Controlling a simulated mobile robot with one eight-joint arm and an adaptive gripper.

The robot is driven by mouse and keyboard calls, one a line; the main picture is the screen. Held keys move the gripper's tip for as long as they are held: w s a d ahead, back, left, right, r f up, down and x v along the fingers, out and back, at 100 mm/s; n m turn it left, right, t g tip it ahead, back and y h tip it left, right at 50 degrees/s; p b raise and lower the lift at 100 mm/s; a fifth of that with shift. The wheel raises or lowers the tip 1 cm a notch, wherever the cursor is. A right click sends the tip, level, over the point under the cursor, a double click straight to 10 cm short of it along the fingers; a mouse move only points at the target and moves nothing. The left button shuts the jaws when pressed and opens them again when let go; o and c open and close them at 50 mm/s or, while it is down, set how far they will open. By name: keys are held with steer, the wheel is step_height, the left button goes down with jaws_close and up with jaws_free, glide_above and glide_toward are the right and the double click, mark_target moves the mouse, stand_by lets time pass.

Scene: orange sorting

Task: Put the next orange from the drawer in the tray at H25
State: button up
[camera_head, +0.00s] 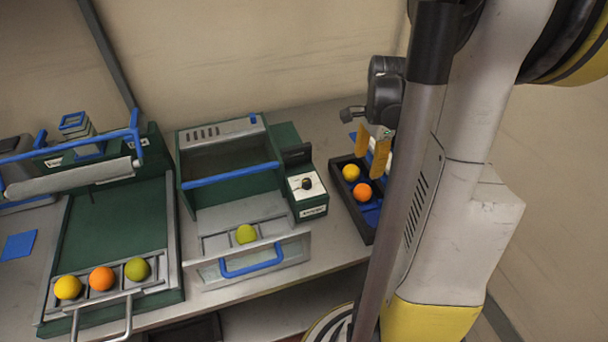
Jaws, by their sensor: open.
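The open drawer (292,248) of the middle green machine holds one yellow-green orange (246,234) in a compartment behind its blue handle. The dark tray (368,236) on the right holds a yellow orange (351,172) and a deeper orange one (362,192), with bare blue floor in front of them. My gripper (373,158) is open, its tan fingers pointing down over the back of this tray, close behind the two oranges. I see nothing held in it. My arm hides the tray's right side. I cannot read any H25 label.
The left green machine (110,220) has a front rack with a yellow, an orange and a green orange, and a raised roller. A small control box (307,190) with a black knob stands between the middle machine and the tray. A blue square (19,246) lies far left.

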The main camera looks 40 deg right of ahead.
steer(key=w+a+r+n+t+h, duration=0.1)
steer(key=w+a+r+n, duration=0.1)
steer(key=a+r+n, duration=0.35)
steer(key=w+a+r+n+t, duration=0.1)
steer(key=a+r+n+t, duration=0.15)
steer(key=a, duration=0.65)
steer(key=s+a+r+n+t, duration=0.2)
steer(key=a+n, duration=0.4)
steer(key=a, duration=0.2)
steer(key=s+a+r+n+t+y, duration=0.1)
steer(key=a+n, duration=0.6)
steer(key=a, duration=0.1)
steer(key=shift+s+r+t, duration=0.35)
steer(key=shift+s+r, duration=0.05)
